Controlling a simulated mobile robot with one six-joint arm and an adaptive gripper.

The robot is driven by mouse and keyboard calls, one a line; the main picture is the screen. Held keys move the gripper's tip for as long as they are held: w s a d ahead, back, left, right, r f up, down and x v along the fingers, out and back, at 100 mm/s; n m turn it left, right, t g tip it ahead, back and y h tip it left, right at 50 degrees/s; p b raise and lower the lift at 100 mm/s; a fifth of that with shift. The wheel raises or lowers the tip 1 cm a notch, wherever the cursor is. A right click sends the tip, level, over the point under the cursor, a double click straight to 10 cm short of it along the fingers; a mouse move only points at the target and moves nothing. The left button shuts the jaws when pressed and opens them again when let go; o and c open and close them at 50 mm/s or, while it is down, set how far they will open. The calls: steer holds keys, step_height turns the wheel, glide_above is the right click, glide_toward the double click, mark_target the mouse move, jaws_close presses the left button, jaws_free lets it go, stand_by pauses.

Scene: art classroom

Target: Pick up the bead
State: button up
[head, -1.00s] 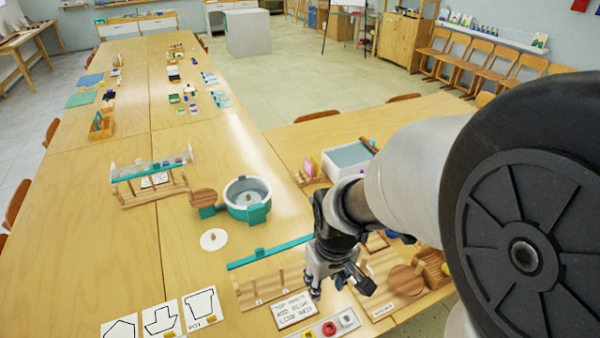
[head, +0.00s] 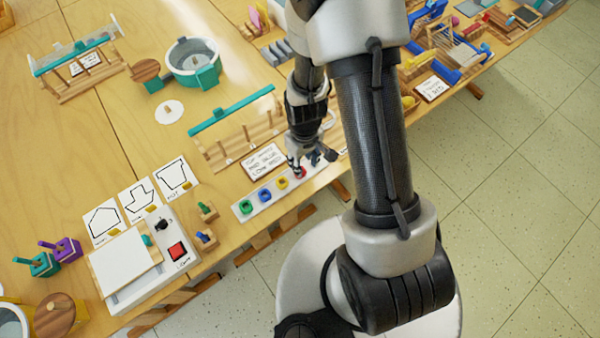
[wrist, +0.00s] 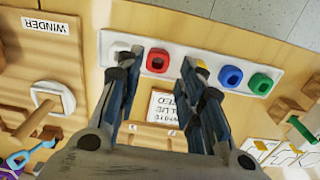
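Several ring-shaped beads sit in a row on a white tray (head: 273,191) near the table's front edge. In the head view I see green (head: 246,206), blue (head: 264,195), yellow (head: 282,183) and red (head: 300,172) beads. The wrist view shows the red bead (wrist: 157,60) between my fingertips' lines, a white bead (wrist: 118,48) partly behind the left finger, and the yellow bead partly hidden by the right finger. My gripper (wrist: 160,66) is open and empty, pointing down at the tray's red end; it also shows in the head view (head: 313,161).
A wooden rack with a teal bar (head: 231,109) and a lettered card (head: 264,161) stand just behind the tray. A box with a red button (head: 178,251) and drawing cards (head: 138,200) are to the left. Floor lies beyond the front edge.

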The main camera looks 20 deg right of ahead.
step_height(320, 180, down, 7)
steer(key=b, duration=0.2)
steer(key=shift+f+b, duration=0.2)
steer(key=shift+b, duration=0.15)
steer(key=c, duration=0.4)
